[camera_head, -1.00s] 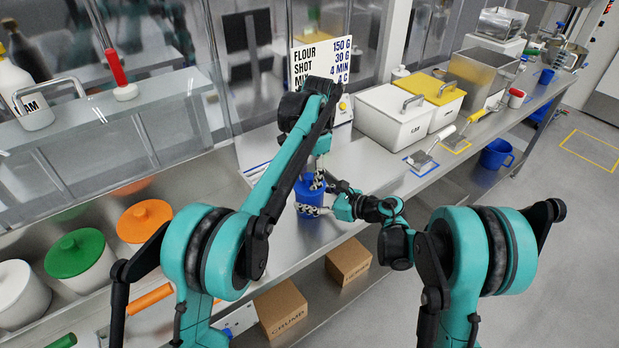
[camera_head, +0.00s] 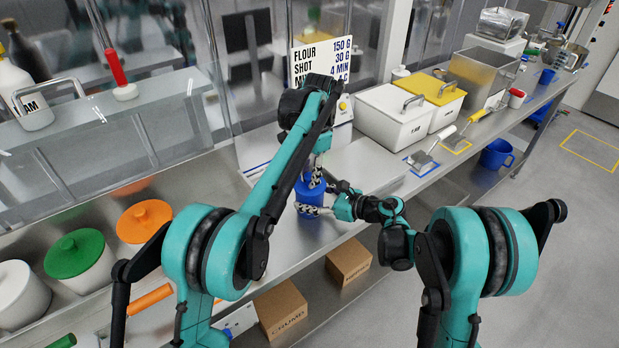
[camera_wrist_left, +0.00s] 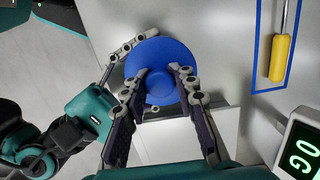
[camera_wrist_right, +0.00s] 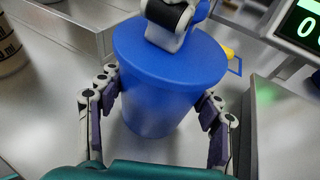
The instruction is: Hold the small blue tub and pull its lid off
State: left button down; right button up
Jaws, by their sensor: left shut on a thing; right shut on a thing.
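The small blue tub (camera_wrist_right: 150,108) stands upright on the steel counter, with its round blue lid (camera_wrist_right: 160,62) on top; no gap shows between them. In the right wrist view my right gripper (camera_wrist_right: 160,93) is shut around the tub's sides, one finger on each side. In the head view the tub (camera_head: 308,196) is partly hidden by both grippers.
A yellow-handled tool (camera_wrist_left: 281,58) lies inside a blue outline beside the tub. A scale with a green display (camera_wrist_left: 301,152) stands close by. White bins (camera_head: 393,122) stand farther right along the counter. Cardboard boxes (camera_head: 348,262) sit on the shelf below.

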aim_at(309, 176)
pick_arm(q)
jog(key=shift+r, duration=2.7)
pick_arm(e)
jog(key=o, duration=1.5)
jog(key=v, duration=1.2)
jog(key=shift+d, duration=0.15)
